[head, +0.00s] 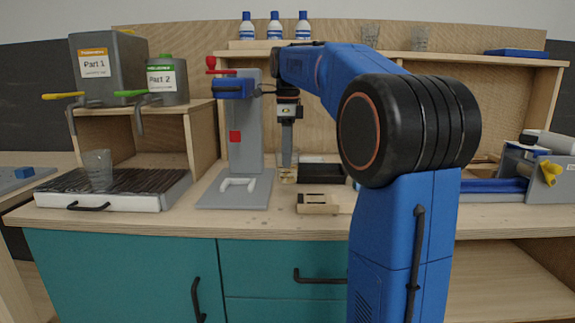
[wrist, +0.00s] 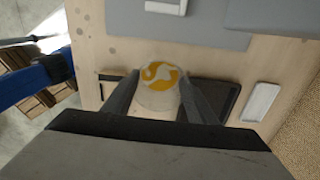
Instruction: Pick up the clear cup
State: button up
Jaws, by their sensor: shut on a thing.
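My gripper (head: 287,148) points down over the workbench, right of the grey press stand. In the wrist view its two dark fingers (wrist: 159,80) are on either side of a clear cup (wrist: 158,101) and shut on it. Another clear cup (head: 98,170) stands on the dark ribbed tray at the left.
The grey press stand (head: 245,135) is close on the left. A black tray (head: 320,172) and a small wooden block (head: 316,203) lie at right and in front. Part 1 (head: 108,68) and Part 2 (head: 166,80) containers stand on the left shelf. Clear cups (head: 420,40) stand on the upper shelf.

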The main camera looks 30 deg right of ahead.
notch_tip(320, 180, up, 14)
dwell(0.4)
